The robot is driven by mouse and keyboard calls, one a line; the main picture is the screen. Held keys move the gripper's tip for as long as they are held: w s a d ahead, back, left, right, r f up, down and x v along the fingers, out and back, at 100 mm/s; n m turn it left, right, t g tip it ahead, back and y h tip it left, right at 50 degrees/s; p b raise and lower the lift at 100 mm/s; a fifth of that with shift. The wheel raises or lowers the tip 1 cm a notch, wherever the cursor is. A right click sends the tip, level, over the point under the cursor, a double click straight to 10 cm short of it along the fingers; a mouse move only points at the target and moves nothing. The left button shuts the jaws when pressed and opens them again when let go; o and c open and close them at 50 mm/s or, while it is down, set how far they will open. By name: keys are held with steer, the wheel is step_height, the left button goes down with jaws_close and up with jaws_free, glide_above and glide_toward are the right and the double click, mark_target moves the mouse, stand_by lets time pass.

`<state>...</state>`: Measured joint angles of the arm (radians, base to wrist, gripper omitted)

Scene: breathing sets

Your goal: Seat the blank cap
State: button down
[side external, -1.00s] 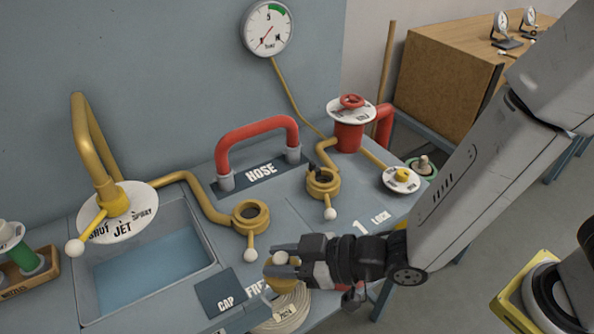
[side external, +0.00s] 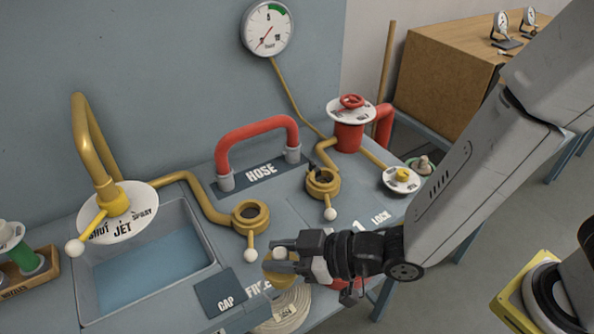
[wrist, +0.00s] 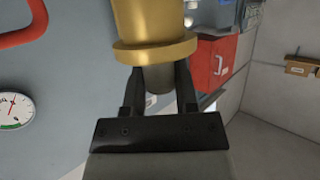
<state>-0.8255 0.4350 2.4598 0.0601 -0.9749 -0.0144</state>
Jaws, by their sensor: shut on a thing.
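The brass blank cap (wrist: 155,28) fills the top of the wrist view, with a grey stem (wrist: 158,78) below its flange. My gripper (wrist: 160,85) has its two dark fingers on either side of that stem, shut on it. In the side view my gripper (side external: 282,254) is at the front of the bench, with the cap (side external: 283,275) at its fingertips, partly hidden. One brass port (side external: 250,217) with a white-balled lever is open, to the left behind the gripper. Another brass port (side external: 323,183) with a similar lever is farther back; something dark shows in it.
A square plate marked CAP (side external: 220,294) lies left of my gripper. A pale hose coil (side external: 285,312) is below it. A red HOSE handle (side external: 258,132) arches behind the ports. The basin (side external: 150,262) and yellow spout (side external: 95,150) are left.

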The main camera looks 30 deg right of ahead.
steer(key=w+d+f+m+t+h, duration=0.1)
steer(key=w+d+m+t+h, duration=0.2)
steer(key=w+d, duration=1.9)
steer(key=d+m+h, duration=0.2)
steer(key=d+h, duration=0.1)
steer(key=shift+w+d+f+m+t, duration=0.15)
steer(key=shift+w+d+m+t, duration=0.15)
steer(key=shift+w+m, duration=0.1)
steer(key=shift+f, duration=0.25)
steer(key=shift+f, duration=2.6)
steer(key=shift+f, duration=1.5)
steer(key=shift+c, duration=1.5)
jaws_free()
steer(key=shift+s, duration=0.2)
steer(key=v, duration=0.7)
steer(key=shift+s+r, duration=0.2)
